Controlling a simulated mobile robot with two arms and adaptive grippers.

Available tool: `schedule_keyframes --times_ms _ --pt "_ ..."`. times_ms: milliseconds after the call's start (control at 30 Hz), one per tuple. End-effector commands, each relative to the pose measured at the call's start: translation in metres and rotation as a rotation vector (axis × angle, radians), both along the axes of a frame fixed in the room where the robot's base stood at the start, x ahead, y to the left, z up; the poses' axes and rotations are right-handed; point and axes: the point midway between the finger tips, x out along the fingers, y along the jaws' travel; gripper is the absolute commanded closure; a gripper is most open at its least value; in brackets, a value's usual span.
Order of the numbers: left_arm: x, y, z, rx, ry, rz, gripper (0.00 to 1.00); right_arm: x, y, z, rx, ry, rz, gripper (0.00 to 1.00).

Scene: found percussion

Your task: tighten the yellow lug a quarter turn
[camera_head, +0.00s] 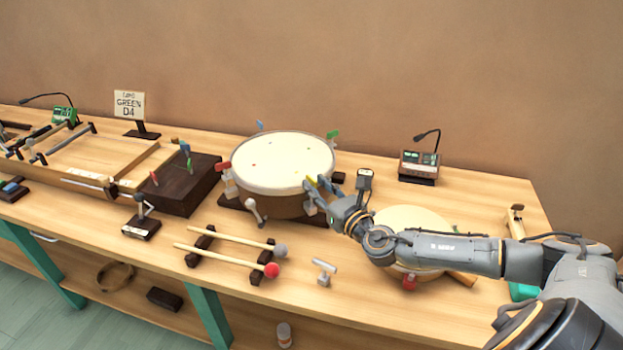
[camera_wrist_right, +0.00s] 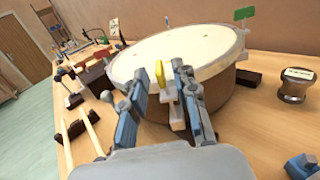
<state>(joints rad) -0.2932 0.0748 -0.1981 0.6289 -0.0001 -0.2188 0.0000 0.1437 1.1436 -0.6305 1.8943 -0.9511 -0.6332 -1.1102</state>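The drum (camera_head: 283,165) has a pale round head and a brown shell, and it sits on a dark base. Colored lugs stand around its rim. The yellow lug (camera_wrist_right: 160,73) is at the near rim, above a white block on the shell; in the head view it shows small beside my fingers (camera_head: 311,180). My right gripper (camera_wrist_right: 162,88) is open, with one blue-grey finger on each side of the yellow lug. Gaps show between the fingers and the lug in the wrist view. It also reaches the drum's near right side in the head view (camera_head: 319,193). My left gripper is out of view.
A green lug (camera_wrist_right: 244,14) stands on the right rim. A second drum (camera_head: 412,219) is partly behind my right arm. Two mallets (camera_head: 225,257) lie on dark rests in front. A dark block (camera_head: 180,190) stands left of the drum, and a tuner (camera_head: 418,167) behind right.

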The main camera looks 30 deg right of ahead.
Motion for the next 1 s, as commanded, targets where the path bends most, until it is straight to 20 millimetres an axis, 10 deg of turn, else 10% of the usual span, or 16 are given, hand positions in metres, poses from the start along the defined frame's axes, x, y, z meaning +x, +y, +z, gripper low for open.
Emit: schedule_keyframes --times_ms 567,733,1000 --pt "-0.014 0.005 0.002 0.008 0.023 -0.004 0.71 0.028 -0.001 0.000 0.000 0.001 -0.001 0.71" --pt "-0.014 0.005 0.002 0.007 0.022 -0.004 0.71 0.028 -0.001 0.000 0.000 0.001 -0.001 0.99" --pt "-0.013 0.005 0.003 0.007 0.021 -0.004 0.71 0.028 -0.001 0.000 0.000 0.000 -0.003 1.00"
